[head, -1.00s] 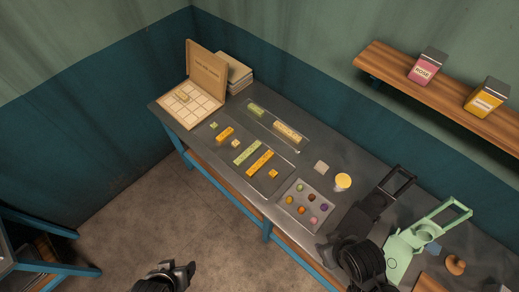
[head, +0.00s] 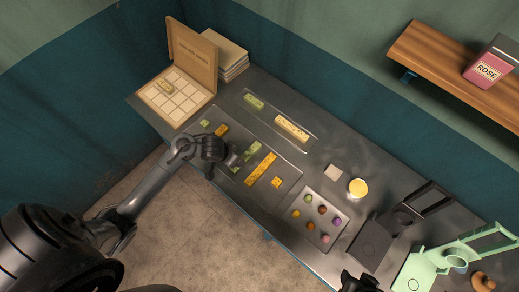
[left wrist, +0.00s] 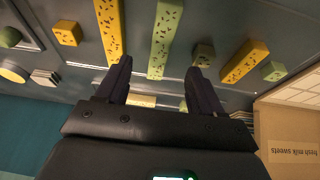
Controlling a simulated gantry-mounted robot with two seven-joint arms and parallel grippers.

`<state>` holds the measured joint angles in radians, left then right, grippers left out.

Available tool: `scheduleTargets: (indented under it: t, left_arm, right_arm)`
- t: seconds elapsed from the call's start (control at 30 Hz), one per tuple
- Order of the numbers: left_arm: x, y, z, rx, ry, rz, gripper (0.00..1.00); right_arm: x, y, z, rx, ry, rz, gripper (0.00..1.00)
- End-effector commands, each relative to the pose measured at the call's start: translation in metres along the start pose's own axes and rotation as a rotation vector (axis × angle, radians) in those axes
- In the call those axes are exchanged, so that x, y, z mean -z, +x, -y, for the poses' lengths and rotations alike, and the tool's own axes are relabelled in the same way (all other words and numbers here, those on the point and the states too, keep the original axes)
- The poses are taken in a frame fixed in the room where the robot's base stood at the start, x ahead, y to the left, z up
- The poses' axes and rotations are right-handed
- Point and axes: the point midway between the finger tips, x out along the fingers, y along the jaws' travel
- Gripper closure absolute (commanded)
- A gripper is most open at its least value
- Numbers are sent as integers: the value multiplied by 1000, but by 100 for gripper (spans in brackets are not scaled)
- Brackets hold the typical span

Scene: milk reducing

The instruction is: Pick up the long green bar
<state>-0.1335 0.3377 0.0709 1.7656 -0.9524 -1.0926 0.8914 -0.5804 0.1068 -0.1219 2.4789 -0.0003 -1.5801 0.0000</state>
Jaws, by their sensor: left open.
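The long green bar (head: 252,150) lies on the dark tray on the table, partly hidden by my left gripper (head: 232,157) in the head view. In the left wrist view, the green bar (left wrist: 165,38) runs away from between the two spread fingers of my left gripper (left wrist: 160,72). The gripper is open and holds nothing; I cannot tell its exact height above the bar. A dark part of my right gripper (head: 360,283) shows at the bottom edge of the head view; its jaws are unclear.
A long yellow bar (left wrist: 109,30) and a small speckled cube (left wrist: 203,54) flank the green bar. An orange bar (left wrist: 243,61) lies beyond the cube. A rear tray holds a short green bar (head: 254,101) and a pale bar (head: 292,128). A sweets tray (head: 335,240) stands at right.

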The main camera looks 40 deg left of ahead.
Motion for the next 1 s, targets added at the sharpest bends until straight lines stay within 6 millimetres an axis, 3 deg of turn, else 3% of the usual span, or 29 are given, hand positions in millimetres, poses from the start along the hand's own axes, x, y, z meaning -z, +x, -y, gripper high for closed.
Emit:
scheduleTargets:
  t: [0.2,0.5,0.77,1.0]
  left_arm:
    - [24,12,7,13,7,-43,33]
    - [26,48,8,14,7,-44,33]
    - [26,62,7,14,6,-44,33]
    - [24,93,7,15,6,-44,33]
  right_arm:
    - [-5,15,-4,-13,-12,-1,57]
    - [-10,28,-5,-16,-15,0,57]
    - [-10,32,-3,-11,-9,-1,57]
    - [-12,39,-1,-6,-5,-1,57]
